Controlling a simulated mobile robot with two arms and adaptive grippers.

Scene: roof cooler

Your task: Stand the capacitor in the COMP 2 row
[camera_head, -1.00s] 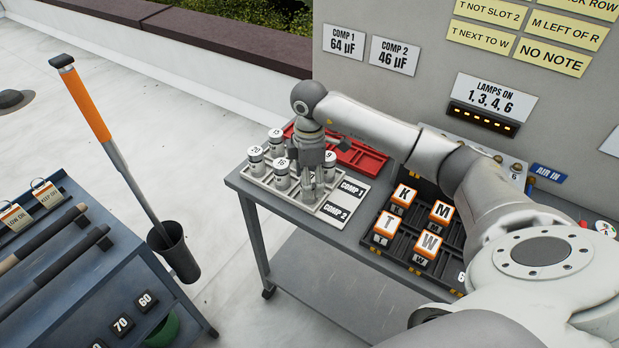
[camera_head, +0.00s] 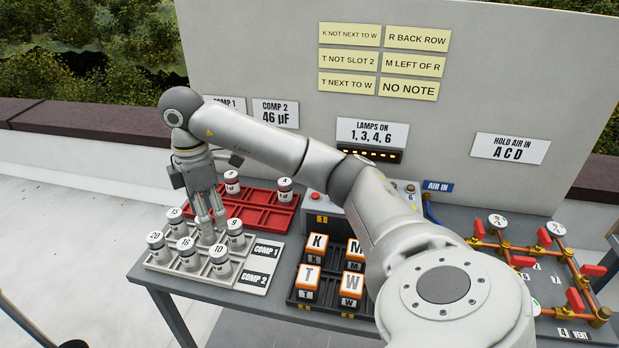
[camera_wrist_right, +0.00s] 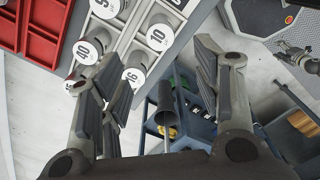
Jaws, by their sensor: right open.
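The grey tray (camera_head: 270,238) has two rows, with cards COMP 1 (camera_head: 266,250) and COMP 2 (camera_head: 254,279) at its right end. In the front COMP 2 row stand capacitors 20 (camera_head: 157,246), 16 (camera_head: 188,256) and 10 (camera_head: 220,264), upright. Capacitors 15 (camera_head: 176,220) and 9 (camera_head: 235,236) stand in the back row; one between them is partly hidden by my gripper. My right gripper (camera_head: 212,220) is open just above the tray. The left gripper is out of view.
A red tray (camera_head: 262,222) behind holds two capacitors, one marked 4 (camera_head: 285,186). A dark rack (camera_head: 327,306) with lettered orange blocks stands to the right. Brass pipes with red valves (camera_head: 575,300) are at far right. My right arm crosses above the bench.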

